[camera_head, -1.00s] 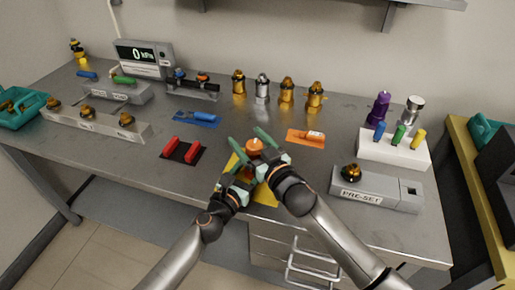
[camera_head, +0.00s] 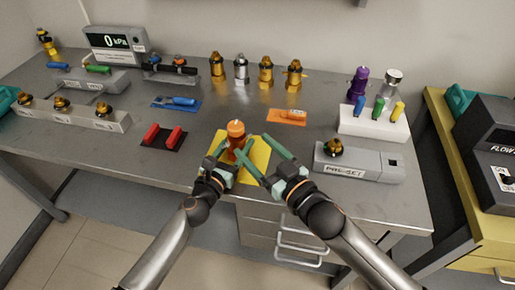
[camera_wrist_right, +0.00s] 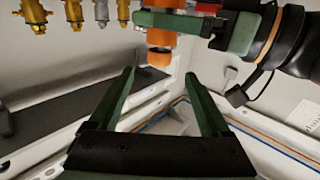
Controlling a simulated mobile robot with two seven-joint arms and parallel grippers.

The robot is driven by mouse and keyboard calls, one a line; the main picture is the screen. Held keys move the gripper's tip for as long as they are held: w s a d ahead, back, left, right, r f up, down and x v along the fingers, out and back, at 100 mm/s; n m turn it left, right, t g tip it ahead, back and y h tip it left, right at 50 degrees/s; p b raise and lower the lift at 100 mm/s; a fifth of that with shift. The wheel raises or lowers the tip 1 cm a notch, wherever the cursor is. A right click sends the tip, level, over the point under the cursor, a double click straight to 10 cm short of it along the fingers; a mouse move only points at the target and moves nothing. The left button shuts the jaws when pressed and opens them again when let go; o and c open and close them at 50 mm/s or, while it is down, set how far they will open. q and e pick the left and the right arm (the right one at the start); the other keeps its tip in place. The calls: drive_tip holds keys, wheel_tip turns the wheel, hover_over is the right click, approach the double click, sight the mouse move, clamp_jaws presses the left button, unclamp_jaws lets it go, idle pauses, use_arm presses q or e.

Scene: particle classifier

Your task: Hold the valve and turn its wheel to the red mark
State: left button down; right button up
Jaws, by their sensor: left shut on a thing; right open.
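The valve (camera_head: 236,131) is an orange, roughly cylindrical piece held above a yellow mat (camera_head: 256,158) near the bench's front edge. My left gripper (camera_head: 229,157) is shut on the valve; its green finger lies against the orange body in the right wrist view, where the valve (camera_wrist_right: 159,42) also shows. My right gripper (camera_head: 255,145) is open and empty, just right of the valve. In the right wrist view its spread fingers (camera_wrist_right: 160,76) have only air between them, with the valve beyond the tips. I cannot make out a red mark on the valve.
Gold and silver valves (camera_head: 241,69) stand along the back. A blue mat (camera_head: 177,104), a black mat with red blocks (camera_head: 163,137) and an orange mat (camera_head: 287,117) lie around. A PRE-SET block (camera_head: 360,163) and a white holder (camera_head: 374,124) stand at right.

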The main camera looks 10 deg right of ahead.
sight(242, 131)
drive_tip(key=w+a+m+g+y, duration=0.1)
drive_tip(key=w+m, duration=0.1)
drive_tip(key=m, duration=0.8)
drive_tip(key=w+a+m+g+y, duration=0.1)
drive_tip(key=w+a+m+y, duration=0.1)
drive_tip(key=m, duration=0.9)
drive_tip(key=w+a+m+g+y, duration=0.1)
drive_tip(key=w+m, duration=0.2)
drive_tip(key=m, duration=0.8)
drive_tip(key=shift+w+a+g, duration=0.3)
drive_tip(key=shift+w+a, duration=0.05)
drive_tip(key=shift+w, duration=0.05)
